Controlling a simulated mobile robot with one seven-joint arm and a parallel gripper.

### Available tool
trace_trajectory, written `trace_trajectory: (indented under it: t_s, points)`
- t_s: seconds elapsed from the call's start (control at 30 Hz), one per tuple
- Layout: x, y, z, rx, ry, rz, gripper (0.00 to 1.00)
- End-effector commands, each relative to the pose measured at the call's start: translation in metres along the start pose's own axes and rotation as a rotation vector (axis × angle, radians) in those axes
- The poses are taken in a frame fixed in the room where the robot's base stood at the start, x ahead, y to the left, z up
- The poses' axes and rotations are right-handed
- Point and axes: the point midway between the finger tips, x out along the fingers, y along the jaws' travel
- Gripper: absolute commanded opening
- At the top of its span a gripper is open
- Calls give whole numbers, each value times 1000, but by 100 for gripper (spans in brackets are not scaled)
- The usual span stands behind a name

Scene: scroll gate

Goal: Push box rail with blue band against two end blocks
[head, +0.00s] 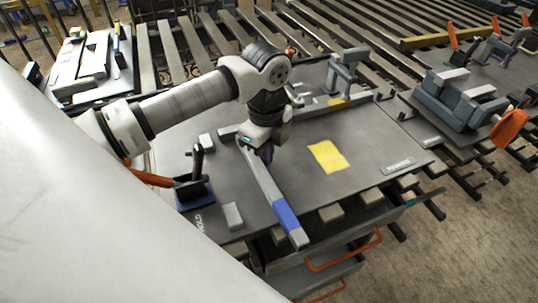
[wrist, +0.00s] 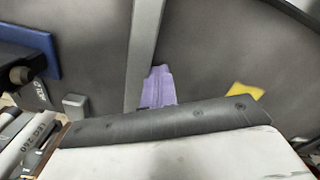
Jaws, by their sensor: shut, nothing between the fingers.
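The box rail (head: 265,185) is a long grey bar lying on the dark grey table top, with a blue band (head: 286,213) near its front end. That end reaches past the table's front edge. Two small light-grey blocks, a front one (head: 232,214) and a back one (head: 206,141), sit left of the rail, with a gap between. My gripper (head: 266,155) points down with purple fingers, shut and empty, at the rail's right side. In the wrist view the fingers (wrist: 157,88) overlap the rail (wrist: 144,45); I cannot tell whether they touch. One block (wrist: 75,105) shows there, apart from the rail.
A toggle clamp with an orange handle (head: 150,178) and blue base (head: 194,194) stands left of the rail. A yellow sheet (head: 328,157) lies flat to the right. A grey clamp stand (head: 342,72) is at the back. The table around the sheet is clear.

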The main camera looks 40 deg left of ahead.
Motion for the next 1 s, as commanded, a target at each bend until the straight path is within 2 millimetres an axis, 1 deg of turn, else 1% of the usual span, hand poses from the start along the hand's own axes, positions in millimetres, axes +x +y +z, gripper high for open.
trace_trajectory:
  t_s: [1.0]
  points:
    - [0,31,18,-2,-1,0,0]
